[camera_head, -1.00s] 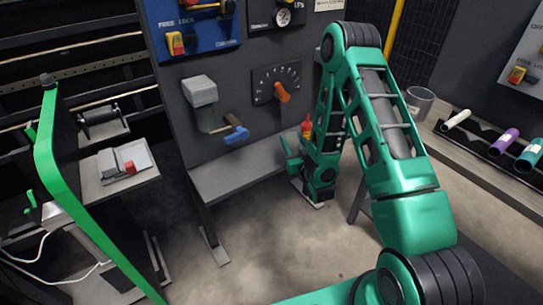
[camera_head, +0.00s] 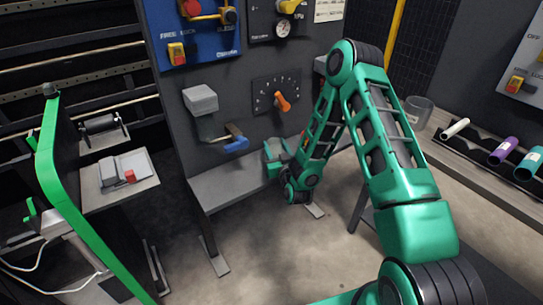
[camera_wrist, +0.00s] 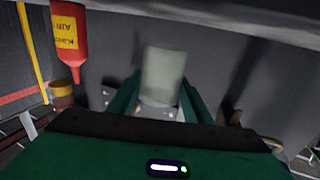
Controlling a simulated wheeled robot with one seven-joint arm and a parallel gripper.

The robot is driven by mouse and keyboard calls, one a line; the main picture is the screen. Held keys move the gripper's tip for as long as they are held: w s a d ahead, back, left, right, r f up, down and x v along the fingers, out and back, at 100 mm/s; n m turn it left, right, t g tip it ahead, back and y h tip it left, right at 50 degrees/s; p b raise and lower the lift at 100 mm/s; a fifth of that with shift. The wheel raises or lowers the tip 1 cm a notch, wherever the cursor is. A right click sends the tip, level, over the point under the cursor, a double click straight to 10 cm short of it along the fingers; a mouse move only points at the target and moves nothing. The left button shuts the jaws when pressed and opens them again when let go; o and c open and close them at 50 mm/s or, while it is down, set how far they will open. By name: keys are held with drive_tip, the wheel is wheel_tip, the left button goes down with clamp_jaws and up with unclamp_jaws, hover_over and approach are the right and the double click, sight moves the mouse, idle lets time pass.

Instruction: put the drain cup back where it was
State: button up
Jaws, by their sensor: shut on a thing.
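A pale, translucent cylinder, which looks like the drain cup (camera_wrist: 163,72), stands between the fingers of my gripper (camera_wrist: 160,98) in the wrist view. My gripper is shut on it, and the cup looks roughly upright. In the head view my gripper (camera_head: 274,153) is over the grey shelf (camera_head: 225,186) at the foot of the dark panel, below the orange-handled dial (camera_head: 282,101). The cup cannot be made out clearly there. I cannot tell whether its base touches anything.
A red bottle with a yellow label (camera_wrist: 69,40) hangs or stands left of the cup in the wrist view. A blue-tipped lever (camera_head: 236,144) juts from the panel left of my gripper. A clear container (camera_head: 418,112) and several coloured rolls (camera_head: 503,151) sit on the right bench.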

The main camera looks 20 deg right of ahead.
sight(276, 157)
wheel_tip(276, 157, down, 4)
drive_tip(key=shift+r, duration=0.15)
drive_tip(key=o, duration=1.1)
